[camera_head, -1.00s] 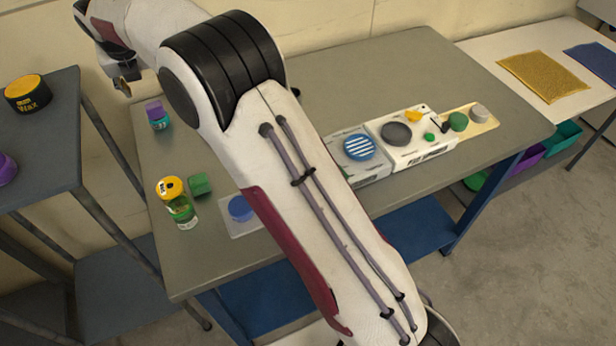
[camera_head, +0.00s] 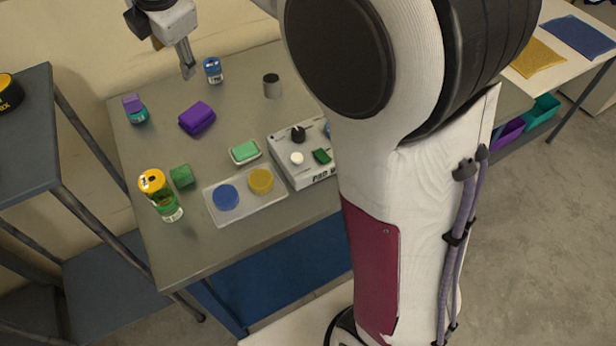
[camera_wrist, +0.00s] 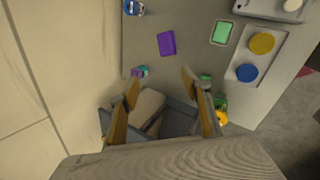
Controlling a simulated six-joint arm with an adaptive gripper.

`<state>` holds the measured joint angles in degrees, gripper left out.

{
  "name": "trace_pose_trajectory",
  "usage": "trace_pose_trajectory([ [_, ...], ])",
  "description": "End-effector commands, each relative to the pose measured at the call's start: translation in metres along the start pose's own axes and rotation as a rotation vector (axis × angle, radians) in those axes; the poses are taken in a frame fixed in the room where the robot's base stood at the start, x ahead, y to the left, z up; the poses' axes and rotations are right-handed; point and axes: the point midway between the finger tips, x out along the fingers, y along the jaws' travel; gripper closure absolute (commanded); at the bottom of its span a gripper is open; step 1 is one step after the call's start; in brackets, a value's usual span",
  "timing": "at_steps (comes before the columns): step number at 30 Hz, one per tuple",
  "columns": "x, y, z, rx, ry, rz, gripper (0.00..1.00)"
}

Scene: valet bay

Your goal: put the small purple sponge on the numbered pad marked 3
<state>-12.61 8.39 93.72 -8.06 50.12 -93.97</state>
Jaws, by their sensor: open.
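A purple block (camera_head: 197,118), which looks like a sponge, lies on the grey table; the wrist view shows it too (camera_wrist: 166,43). A smaller purple piece (camera_head: 133,102) sits at the top of a teal jar (camera_head: 138,116); I cannot tell whether it is a lid or a sponge. My gripper (camera_head: 187,70) is above the table's back edge, apart from both. In the wrist view my gripper (camera_wrist: 160,87) is open, with nothing between its fingers. No pad with a readable 3 shows; my arm hides the table's right part.
A yellow-lidded bottle (camera_head: 160,194), green cube (camera_head: 181,176), green sponge in a dish (camera_head: 244,151), blue-capped jar (camera_head: 213,70) and grey cup (camera_head: 272,85) stand around. A white tray (camera_head: 228,215) holds blue and yellow discs beside a white box (camera_head: 308,176).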

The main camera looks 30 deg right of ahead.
Motion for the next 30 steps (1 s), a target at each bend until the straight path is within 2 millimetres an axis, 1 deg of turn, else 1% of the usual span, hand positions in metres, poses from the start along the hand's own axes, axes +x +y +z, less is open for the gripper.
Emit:
trace_pose_trajectory([
  [1,-0.01,-0.011,0.004,0.062,-0.001,0.001,0.52],
  [3,-0.02,-0.024,0.006,0.152,-0.001,0.0,0.52],
  [8,-0.042,-0.057,0.012,0.359,-0.001,-0.002,0.52],
  [15,-0.069,-0.108,0.015,0.668,-0.001,-0.005,0.52],
  [21,-0.087,-0.153,0.013,0.927,-0.001,-0.006,0.52],
  [30,-0.103,-0.222,0.004,1.312,-0.001,-0.007,0.52],
])
